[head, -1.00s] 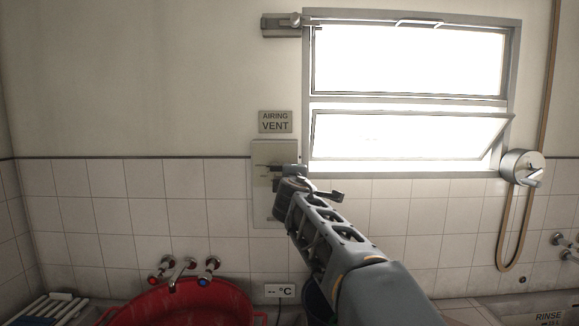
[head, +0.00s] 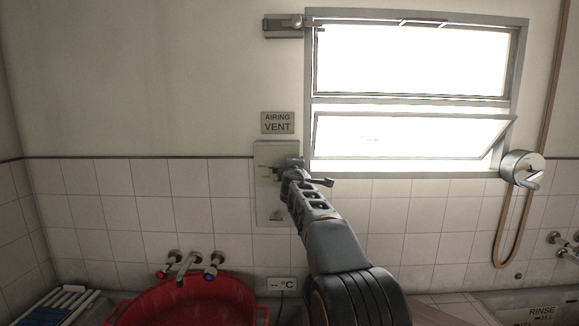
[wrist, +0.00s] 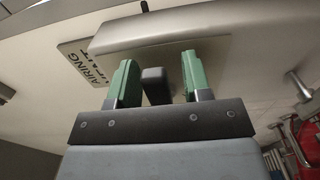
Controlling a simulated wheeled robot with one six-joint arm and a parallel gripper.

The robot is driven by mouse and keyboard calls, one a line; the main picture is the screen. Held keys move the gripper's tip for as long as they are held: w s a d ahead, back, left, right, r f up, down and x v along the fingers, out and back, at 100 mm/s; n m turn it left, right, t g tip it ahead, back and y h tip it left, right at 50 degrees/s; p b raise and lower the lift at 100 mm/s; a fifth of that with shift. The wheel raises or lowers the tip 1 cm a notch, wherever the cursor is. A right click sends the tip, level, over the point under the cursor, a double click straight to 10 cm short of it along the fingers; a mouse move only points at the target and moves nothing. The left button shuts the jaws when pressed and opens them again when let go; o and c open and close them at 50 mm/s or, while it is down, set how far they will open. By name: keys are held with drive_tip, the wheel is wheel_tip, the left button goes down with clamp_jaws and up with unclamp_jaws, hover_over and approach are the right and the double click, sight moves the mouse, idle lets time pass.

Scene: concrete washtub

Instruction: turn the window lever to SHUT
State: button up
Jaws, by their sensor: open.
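The window lever's pale wall plate (head: 276,213) is under the AIRING VENT sign, left of the window. My gripper (wrist: 157,75) is at this plate, with its green fingers open. A dark block (wrist: 155,86), which looks like the lever's end, stands between the fingers, with a gap showing on each side. In the head view my gripper covers most of the lever, so its exact angle and any position labels cannot be read. The lower window pane (head: 410,138) is tilted open.
The AIRING VENT sign (head: 278,122) is just above the plate. A grey rounded bar (wrist: 200,25) crosses close by in the wrist view. A red basin (head: 195,300) with taps (head: 190,264) is below left. A round metal control (head: 522,168) with a hose is at right.

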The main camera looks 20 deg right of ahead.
drive_tip(key=shift+w+d, duration=0.1)
drive_tip(key=shift+w, duration=0.1)
drive_tip(key=shift+c, duration=0.2)
clamp_jaws()
